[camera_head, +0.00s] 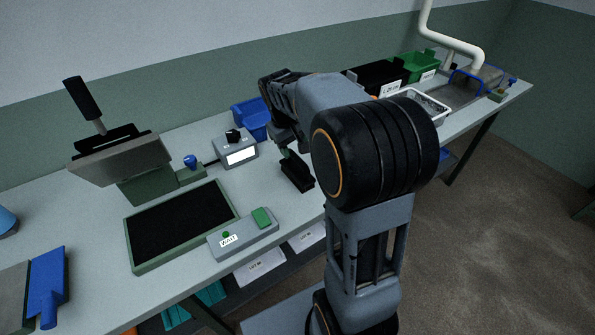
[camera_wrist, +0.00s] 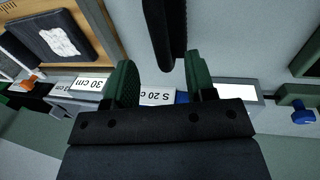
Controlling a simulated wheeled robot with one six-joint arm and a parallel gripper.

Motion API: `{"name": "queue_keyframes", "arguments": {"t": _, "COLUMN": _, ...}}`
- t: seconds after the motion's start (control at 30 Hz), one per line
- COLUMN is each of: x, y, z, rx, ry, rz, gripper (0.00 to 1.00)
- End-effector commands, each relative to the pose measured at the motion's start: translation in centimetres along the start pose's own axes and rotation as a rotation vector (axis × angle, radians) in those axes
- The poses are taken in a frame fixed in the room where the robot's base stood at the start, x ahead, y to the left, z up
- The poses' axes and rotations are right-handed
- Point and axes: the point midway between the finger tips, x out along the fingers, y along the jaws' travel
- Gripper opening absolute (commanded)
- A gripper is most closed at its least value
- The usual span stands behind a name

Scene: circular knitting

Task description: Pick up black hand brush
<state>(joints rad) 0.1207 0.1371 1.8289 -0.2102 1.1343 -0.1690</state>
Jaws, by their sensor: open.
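The black hand brush (camera_head: 297,173) lies on the pale table just below my gripper (camera_head: 285,150) in the head view. My arm hides part of the area around it. In the wrist view the brush (camera_wrist: 168,32) is a long dark shape at the top centre, lined up with the gap between the fingers. My gripper (camera_wrist: 163,80) shows there with two green fingers spread apart and nothing between their tips. The brush lies beyond the tips, and I cannot tell the exact gap.
A grey box with a white display (camera_head: 240,150) stands left of the brush. A control box with a green button (camera_head: 243,234) and a black pad in a green frame (camera_head: 180,225) lie nearer. A blue bin (camera_head: 251,118) and a white basket (camera_head: 428,103) stand farther back.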

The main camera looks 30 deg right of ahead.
Motion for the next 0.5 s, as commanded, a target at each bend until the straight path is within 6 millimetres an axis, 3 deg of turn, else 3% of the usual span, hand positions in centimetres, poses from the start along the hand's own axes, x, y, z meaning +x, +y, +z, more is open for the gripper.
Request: {"name": "queue_keyframes", "arguments": {"t": 0.5, "x": 5.2, "y": -0.1, "z": 0.0, "rx": 0.001, "ry": -0.001, "rz": -0.001, "gripper": 0.5}}
